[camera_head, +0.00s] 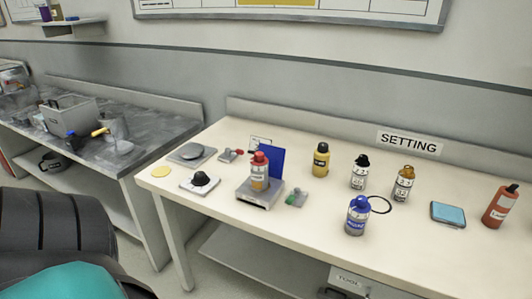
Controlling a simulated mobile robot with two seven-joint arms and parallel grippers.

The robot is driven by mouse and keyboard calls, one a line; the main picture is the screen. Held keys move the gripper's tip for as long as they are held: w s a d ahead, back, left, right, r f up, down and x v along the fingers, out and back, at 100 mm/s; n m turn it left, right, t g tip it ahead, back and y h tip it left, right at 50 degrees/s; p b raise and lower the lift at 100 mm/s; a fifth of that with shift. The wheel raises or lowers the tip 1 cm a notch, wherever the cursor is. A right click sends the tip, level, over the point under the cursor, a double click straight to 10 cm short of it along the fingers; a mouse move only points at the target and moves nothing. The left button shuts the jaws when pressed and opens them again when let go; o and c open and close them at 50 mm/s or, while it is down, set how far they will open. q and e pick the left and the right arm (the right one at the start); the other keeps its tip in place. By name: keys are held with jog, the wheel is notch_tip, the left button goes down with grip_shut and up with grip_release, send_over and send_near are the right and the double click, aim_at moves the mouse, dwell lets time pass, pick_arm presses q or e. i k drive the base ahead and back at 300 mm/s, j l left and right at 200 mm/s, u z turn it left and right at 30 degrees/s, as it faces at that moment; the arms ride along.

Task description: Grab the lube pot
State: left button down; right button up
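Several small bottles and pots stand upright on the cream table; their labels are too small to read, so I cannot tell which is the lube pot. A blue pot (356,220) stands near the front, a black ring beside it. Behind it are a black-capped white bottle (359,178) and an orange-capped bottle (403,187). A yellow bottle (320,162) stands further left. A red-capped bottle (260,174) stands on a grey block. A dark red bottle (500,207) stands at the far right. Neither gripper is in view.
The cream table (310,236) has clear room at its front edge. A blue-topped pad (448,214) lies at right; a blue panel (278,162) stands behind the grey block (258,197). A SETTING sign (409,143) is at the back. A cluttered grey bench (140,150) stands left.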

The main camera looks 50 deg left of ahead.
aim_at(259, 175)
jog(key=u, duration=1.55)
